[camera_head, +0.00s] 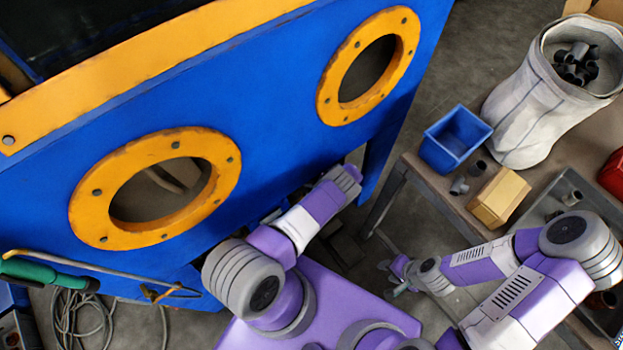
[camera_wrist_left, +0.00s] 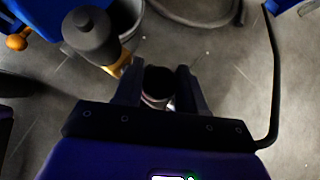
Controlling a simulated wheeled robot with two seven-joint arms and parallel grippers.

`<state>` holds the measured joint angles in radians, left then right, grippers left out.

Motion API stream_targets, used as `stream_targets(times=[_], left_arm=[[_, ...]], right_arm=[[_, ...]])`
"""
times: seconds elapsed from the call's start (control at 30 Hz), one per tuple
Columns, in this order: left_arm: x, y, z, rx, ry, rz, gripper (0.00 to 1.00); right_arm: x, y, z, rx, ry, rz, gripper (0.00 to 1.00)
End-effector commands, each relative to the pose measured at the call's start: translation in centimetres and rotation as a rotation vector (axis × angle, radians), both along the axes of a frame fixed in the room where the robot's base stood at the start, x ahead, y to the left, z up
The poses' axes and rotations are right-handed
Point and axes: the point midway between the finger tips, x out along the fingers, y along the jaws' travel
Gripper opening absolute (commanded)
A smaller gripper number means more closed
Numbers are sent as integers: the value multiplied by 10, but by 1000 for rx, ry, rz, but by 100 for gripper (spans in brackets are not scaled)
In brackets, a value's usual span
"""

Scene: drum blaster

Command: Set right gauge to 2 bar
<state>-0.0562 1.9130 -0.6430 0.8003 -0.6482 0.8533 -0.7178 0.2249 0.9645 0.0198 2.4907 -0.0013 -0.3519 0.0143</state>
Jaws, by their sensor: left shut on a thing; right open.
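My left gripper (camera_wrist_left: 157,82) is shut on a dark round knob (camera_wrist_left: 158,80) with a pale band below its top. A second dark grey knob (camera_wrist_left: 90,32) stands on a brass-coloured fitting (camera_wrist_left: 117,62) to the upper left in the left wrist view, apart from the fingers. No gauge face or pressure reading can be made out. In the head view my left arm reaches to the lower edge of the blue blaster cabinet (camera_head: 270,130), and its fingers are hidden there. My right gripper (camera_head: 396,282) is open and empty over the floor, below the workbench.
The cabinet has two orange-ringed arm openings (camera_head: 222,160). A workbench (camera_head: 425,185) on the right holds a blue bin (camera_head: 455,140), a cardboard box (camera_head: 498,197) and a white sack (camera_head: 525,110) of dark pipe pieces. Coiled cable (camera_head: 85,325) lies at the lower left.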

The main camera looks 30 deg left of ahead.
Motion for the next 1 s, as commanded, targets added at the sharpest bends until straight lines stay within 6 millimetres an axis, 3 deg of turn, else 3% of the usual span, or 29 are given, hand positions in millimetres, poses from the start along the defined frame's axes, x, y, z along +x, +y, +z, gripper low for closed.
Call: stream_targets(times=[0.23,0.27,0.4,0.73,1.0], left_arm=[[0,0,-1,-1,0,-1,10],[0,0,-1,-1,0,-1,42],[0,0,-1,-1,0,-1,63],[0,-2,2,0,0,-1,63],[4,-31,33,-1,-2,-4,63]], right_arm=[[0,0,0,0,0,0,43],[0,0,0,0,0,0,43],[0,0,0,0,0,0,43],[0,0,1,0,0,0,43],[0,0,17,0,0,0,43]])
